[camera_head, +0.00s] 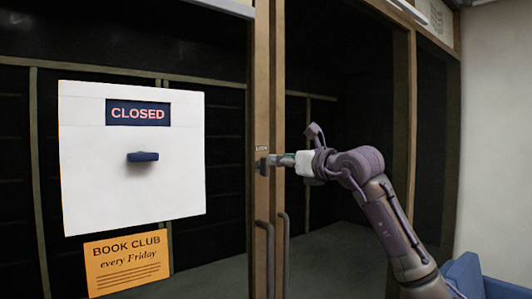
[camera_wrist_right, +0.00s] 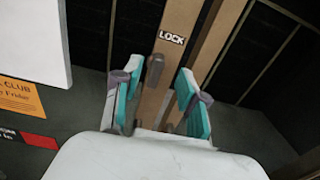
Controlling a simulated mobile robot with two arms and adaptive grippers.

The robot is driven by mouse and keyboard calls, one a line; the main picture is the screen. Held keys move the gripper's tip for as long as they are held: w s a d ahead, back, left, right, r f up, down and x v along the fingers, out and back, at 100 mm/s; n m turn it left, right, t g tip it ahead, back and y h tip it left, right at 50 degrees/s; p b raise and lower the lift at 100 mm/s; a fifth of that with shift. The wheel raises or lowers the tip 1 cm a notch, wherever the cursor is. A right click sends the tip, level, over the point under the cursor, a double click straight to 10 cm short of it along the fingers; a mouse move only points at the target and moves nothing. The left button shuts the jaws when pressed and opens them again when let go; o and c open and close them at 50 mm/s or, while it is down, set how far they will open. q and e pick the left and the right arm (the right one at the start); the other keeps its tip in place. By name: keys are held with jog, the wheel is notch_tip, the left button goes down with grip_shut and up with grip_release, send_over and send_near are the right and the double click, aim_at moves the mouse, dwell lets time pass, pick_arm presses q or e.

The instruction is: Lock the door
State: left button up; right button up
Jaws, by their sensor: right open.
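The door (camera_head: 262,100) is a brown wooden frame with dark glass, and its leaves meet upright in the middle. A small dark lock knob (camera_head: 262,166) sits on the door frame below a "LOCK" label (camera_head: 262,149). In the right wrist view the knob (camera_wrist_right: 154,72) stands roughly upright, below and left of the label (camera_wrist_right: 172,38). My right gripper (camera_head: 280,160) reaches in from the right at the knob. Its open teal fingers (camera_wrist_right: 160,78) lie on either side of the knob in the picture; I cannot tell whether they touch it. My left gripper is not in view.
Two dark vertical pull handles (camera_head: 285,250) are below the lock. A white board with a "CLOSED" sign (camera_head: 138,113) and a dark slider knob (camera_head: 143,157) hangs left, above an orange book club poster (camera_head: 127,262). A blue chair (camera_head: 478,275) stands at lower right.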

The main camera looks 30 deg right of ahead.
aim_at(266, 158)
jog(key=w, duration=0.2)
jog(key=w+p, duration=0.1)
jog(key=w, duration=0.1)
jog(key=w+p, duration=0.1)
jog(key=w, duration=0.1)
jog(key=shift+a+r, duration=0.1)
jog(key=shift+a, duration=0.15)
jog(key=shift+w, duration=0.5)
grip_shut()
